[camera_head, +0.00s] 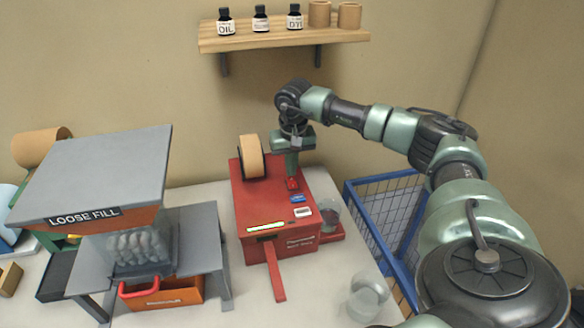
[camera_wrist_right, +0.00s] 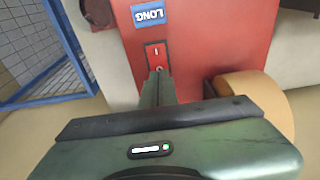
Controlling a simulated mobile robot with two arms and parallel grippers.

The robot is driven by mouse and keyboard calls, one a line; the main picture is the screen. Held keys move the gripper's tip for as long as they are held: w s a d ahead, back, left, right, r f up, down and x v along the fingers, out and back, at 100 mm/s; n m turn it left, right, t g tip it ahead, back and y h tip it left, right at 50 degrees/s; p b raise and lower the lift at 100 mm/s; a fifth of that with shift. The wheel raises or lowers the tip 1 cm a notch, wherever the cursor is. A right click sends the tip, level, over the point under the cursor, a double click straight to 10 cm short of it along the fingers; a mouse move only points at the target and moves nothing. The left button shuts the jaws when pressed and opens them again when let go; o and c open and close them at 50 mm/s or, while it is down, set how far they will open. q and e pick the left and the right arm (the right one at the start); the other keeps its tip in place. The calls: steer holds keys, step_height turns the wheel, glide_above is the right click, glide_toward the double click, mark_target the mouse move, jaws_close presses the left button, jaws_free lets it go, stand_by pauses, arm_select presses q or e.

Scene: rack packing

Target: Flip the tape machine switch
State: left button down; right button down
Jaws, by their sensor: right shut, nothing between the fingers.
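The red tape machine (camera_head: 255,215) stands on the table in the head view, with a roll of tan tape (camera_head: 251,157) on top and a red lever sticking out in front. The right wrist view shows its red rocker switch (camera_wrist_right: 157,54), marked I and O, below a blue LONG label (camera_wrist_right: 149,15). My right gripper (camera_head: 291,176) points down over the back right part of the machine's top. It is shut and empty. In the right wrist view its fingertips (camera_wrist_right: 158,76) are right at the O end of the switch and partly hide it; I cannot tell whether they touch. My left gripper is not in view.
A grey LOOSE FILL dispenser (camera_head: 95,175) stands left of the machine, with an orange bin (camera_head: 165,296) under it. A blue wire crate (camera_head: 385,205) is to the right. A wooden shelf (camera_head: 285,38) with bottles hangs behind. A clear container (camera_head: 368,293) stands at the front right.

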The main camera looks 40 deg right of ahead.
mark_target(291, 180)
steer(key=shift+f+b, duration=0.65)
steer(key=shift+f, duration=0.3)
stand_by(0.9)
steer(key=shift+r, duration=0.15)
steer(key=shift+r+p, duration=0.55)
steer(key=shift+p, duration=0.05)
steer(key=shift+r+p, duration=1.95)
steer(key=shift+r, duration=0.9)
steer(key=shift+f, duration=0.1)
